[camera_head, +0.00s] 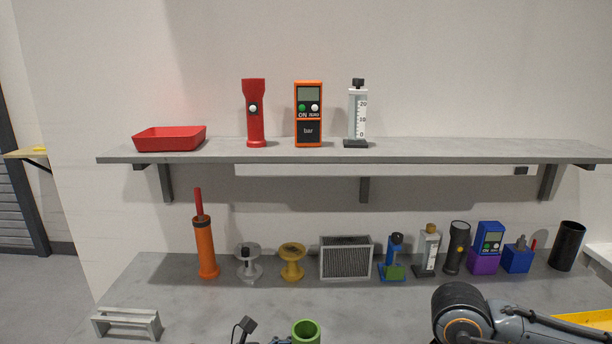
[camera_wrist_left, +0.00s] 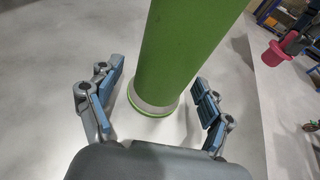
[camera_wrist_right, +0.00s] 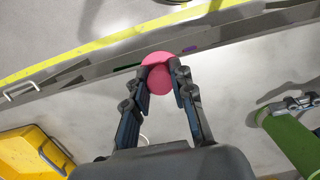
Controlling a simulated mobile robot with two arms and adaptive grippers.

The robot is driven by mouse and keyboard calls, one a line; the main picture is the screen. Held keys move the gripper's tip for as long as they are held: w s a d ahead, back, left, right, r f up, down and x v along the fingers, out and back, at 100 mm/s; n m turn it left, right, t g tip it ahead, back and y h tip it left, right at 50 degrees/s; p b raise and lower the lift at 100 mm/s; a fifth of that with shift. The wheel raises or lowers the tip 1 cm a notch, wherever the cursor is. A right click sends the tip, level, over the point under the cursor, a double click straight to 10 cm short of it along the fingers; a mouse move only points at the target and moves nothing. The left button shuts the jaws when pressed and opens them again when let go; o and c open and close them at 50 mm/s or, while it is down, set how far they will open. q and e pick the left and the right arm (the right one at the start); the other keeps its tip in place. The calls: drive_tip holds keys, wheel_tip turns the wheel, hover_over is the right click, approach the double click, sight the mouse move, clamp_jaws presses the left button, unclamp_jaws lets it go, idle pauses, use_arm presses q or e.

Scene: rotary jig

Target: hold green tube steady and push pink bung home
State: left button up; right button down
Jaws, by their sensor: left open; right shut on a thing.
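The green tube (camera_wrist_left: 180,45) stands between the spread fingers of my left gripper (camera_wrist_left: 157,88) in the left wrist view, with gaps on both sides. Its open top rim (camera_head: 306,330) shows at the bottom of the head view, and the tube (camera_wrist_right: 288,140) is at the right of the right wrist view. My right gripper (camera_wrist_right: 161,80) is shut on the pink bung (camera_wrist_right: 157,73), away from the tube. The bung (camera_wrist_left: 272,54) also shows at the upper right in the left wrist view. The bung is out of the head view.
A grey bench (camera_head: 180,300) carries an orange pump (camera_head: 206,250), spools, a filter box (camera_head: 345,259) and several instruments along its back. A shelf (camera_head: 400,150) is above. A yellow bin (camera_wrist_right: 30,150) is at lower left in the right wrist view.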

use_arm(q)
drive_tip(key=shift+c, duration=0.2)
drive_tip(key=c, duration=0.9)
drive_tip(key=shift+c, duration=0.2)
use_arm(e)
drive_tip(key=w+a+r+m+t+y, duration=0.1)
drive_tip(key=w+a+r+m+t, duration=0.1)
drive_tip(key=w+a+r+m, duration=1.5)
drive_tip(key=shift+w+a+m+t, duration=0.4)
drive_tip(key=shift+a+m, duration=0.6)
drive_tip(key=shift+m, duration=2.7)
drive_tip(key=shift+w, duration=0.1)
